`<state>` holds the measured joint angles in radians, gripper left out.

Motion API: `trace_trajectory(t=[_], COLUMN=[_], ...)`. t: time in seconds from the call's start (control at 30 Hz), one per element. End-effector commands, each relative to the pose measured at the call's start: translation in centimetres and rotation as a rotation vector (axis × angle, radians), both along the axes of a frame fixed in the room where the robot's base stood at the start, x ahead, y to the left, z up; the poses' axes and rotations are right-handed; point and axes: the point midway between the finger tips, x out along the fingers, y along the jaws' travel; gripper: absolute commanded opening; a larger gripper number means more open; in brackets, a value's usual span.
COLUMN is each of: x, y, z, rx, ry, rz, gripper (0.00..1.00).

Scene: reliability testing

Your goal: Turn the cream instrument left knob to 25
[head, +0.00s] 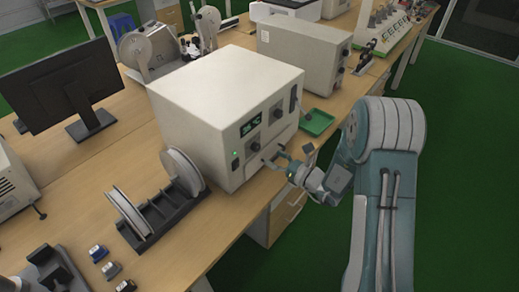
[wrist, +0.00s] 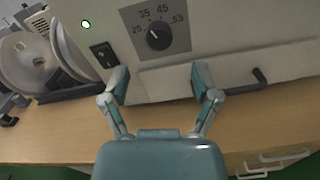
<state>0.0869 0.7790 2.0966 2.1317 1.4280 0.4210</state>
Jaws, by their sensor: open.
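The cream instrument (head: 205,90) is a large boxy unit on the bench, its front panel facing my arm. Its left knob (head: 255,147) is small and dark, on a grey plate. In the wrist view the left knob (wrist: 158,37) is round and black, with a scale around it whose marks seem to read 25, 35, 45 and 55. Its pointer direction is too small to tell surely. My gripper (wrist: 158,78) is open and empty, its fingers spread below the knob and apart from it. In the head view my gripper (head: 275,163) is close to the panel's lower part.
A second knob (head: 277,114) and a dark display (head: 250,126) are on the same panel. A black handle (wrist: 246,82) sticks out right of my fingers. A black switch (wrist: 104,54) is at left. A green tray (head: 317,122) lies beyond; a spool rack (head: 155,200) stands nearer.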

Motion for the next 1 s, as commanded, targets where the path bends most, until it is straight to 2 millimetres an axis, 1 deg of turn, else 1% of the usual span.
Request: trace_trajectory(t=[0.03,0.1,0.2,0.3,0.47,0.7,0.73,0.77,0.8,0.9,1.0], x=[0.5,1.3,2.3,3.1,3.7,3.8,3.8,3.8,3.8,3.8,3.8], y=[1.0,2.0,3.3,4.1,4.8,4.9,4.9,4.9,4.9,4.9,4.9], z=[0.0,0.0,0.0,0.0,0.0,0.0,0.0,0.0,0.0,0.0,0.0], rx=[0.0,-0.001,-0.001,-0.001,-0.001,-0.001,-0.001,-0.001,-0.001,-0.001,-0.001], ry=[-0.001,0.0,-0.001,-0.001,0.0,0.0,0.0,0.0,0.0,0.0,0.0], rz=[0.005,0.005,0.004,0.003,0.001,0.001,0.001,0.001,0.001,0.001,0.001], gripper=[0.79,0.79,0.79,0.79,0.79,0.79,0.7,0.57,0.39,0.0,0.0])
